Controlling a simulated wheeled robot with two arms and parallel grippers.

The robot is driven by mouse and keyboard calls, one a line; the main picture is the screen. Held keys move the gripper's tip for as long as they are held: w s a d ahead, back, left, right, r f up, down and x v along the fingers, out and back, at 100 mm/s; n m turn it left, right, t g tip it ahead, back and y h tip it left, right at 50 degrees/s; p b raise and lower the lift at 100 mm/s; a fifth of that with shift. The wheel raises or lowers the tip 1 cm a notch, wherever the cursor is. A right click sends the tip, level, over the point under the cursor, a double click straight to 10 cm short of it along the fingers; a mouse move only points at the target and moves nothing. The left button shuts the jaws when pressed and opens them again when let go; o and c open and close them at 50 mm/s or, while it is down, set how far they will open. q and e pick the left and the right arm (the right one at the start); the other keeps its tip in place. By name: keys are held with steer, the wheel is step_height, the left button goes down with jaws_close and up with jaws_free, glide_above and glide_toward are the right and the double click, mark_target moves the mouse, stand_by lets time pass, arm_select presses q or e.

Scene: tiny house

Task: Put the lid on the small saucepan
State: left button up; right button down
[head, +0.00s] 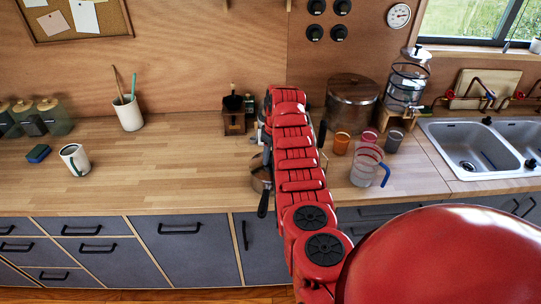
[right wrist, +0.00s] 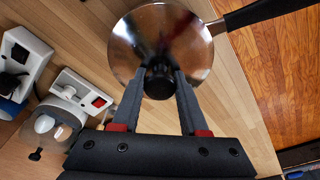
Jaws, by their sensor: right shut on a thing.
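The small saucepan (head: 258,176) stands on the wooden counter, mostly hidden behind my right arm in the head view. Its dark handle (head: 263,204) points toward the counter's front edge. In the right wrist view, the round shiny lid (right wrist: 128,45) covers the pan's opening from above, and the pan's handle (right wrist: 265,11) sticks out at the upper right. My right gripper (right wrist: 158,78) is shut on the lid's dark knob (right wrist: 158,86). I cannot tell whether the lid rests on the rim or hangs just above it. My left gripper is not in view.
Right of my arm are a large pot (head: 352,100), a glass jug (head: 368,166) with a blue handle, and several cups. A dark wooden grinder (head: 234,118) stands behind the pan. The counter (head: 165,170) between the white mug (head: 75,160) and the pan is clear.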

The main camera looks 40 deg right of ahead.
steer(key=shift+f+b, duration=0.15)
steer(key=shift+b, duration=0.3)
stand_by(0.4)
jaws_free()
stand_by(0.3)
steer(key=shift+r+b, duration=0.35)
steer(key=shift+r, duration=3.15)
